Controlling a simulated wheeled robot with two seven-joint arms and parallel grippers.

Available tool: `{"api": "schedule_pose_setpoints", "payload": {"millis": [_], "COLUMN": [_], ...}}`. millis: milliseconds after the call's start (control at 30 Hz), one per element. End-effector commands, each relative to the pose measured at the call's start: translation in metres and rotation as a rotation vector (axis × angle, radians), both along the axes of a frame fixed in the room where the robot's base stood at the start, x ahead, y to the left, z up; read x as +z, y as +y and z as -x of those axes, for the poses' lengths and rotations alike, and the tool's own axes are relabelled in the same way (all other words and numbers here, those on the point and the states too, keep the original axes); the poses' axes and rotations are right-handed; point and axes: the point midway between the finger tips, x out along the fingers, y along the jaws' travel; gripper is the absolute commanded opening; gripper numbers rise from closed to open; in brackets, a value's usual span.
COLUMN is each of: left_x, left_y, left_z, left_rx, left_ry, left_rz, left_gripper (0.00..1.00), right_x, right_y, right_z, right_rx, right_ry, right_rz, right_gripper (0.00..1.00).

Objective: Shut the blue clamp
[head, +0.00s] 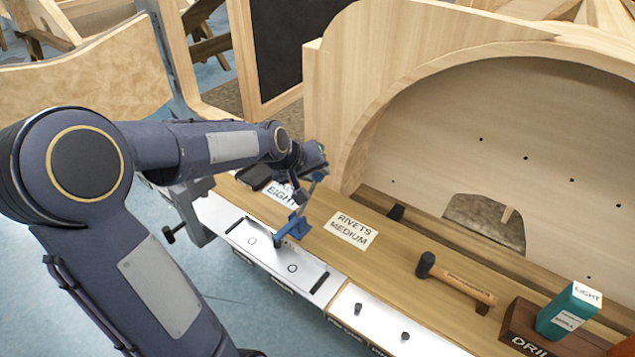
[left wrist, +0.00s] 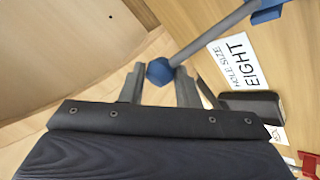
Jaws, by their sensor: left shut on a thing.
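The blue clamp (head: 292,229) is mounted at the edge between the wooden bench top and the white metal strip. Its grey lever slants up to my left gripper (head: 316,168). In the left wrist view, the lever ends in a blue knob (left wrist: 160,71) between the two fingers of my left gripper (left wrist: 158,84), which is shut on it. The clamp's blue body shows only partly at the top of that view. In the head view the knob is mostly hidden by the gripper. My right gripper is not in view.
A hammer (head: 455,279) and a wooden drill block (head: 522,328) with a teal box (head: 567,310) lie to the right. A "RIVETS MEDIUM" label (head: 352,230) is beside the clamp. A curved wooden frame (head: 400,60) rises behind. A dark flat object (left wrist: 252,106) lies by the "EIGHT" label (left wrist: 238,62).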

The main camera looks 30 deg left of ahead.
Motion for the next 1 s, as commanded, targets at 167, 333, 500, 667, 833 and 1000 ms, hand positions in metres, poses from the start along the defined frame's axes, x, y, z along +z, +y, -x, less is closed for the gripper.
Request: {"api": "schedule_pose_setpoints", "payload": {"millis": [167, 333, 500, 667, 833, 1000], "left_x": [0.0006, 0.0007, 0.0001, -0.0005, -0.0002, 0.0016], "left_y": [-0.0026, -0.0029, -0.0028, -0.0027, -0.0025, -0.0014], "left_z": [0.0062, 0.0081, 0.0085, 0.0084, 0.0082, 0.0072], "left_rx": [-0.005, -0.007, -0.007, -0.007, -0.006, -0.005], "left_ry": [0.016, 0.021, 0.022, 0.024, 0.022, 0.017], "left_rz": [0.006, 0.007, 0.007, 0.007, 0.006, 0.004], "left_gripper": [0.00, 0.00, 0.00, 0.00, 0.47, 0.50], "right_x": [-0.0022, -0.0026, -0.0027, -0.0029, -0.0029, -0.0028], "right_y": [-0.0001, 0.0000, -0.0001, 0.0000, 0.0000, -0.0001], "right_z": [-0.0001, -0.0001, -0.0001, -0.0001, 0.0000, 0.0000], "right_rx": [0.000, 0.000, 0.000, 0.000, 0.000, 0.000], "right_ry": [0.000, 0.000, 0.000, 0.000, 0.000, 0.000], "right_rz": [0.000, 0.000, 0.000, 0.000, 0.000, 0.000], "right_gripper": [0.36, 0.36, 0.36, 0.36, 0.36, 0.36]}}
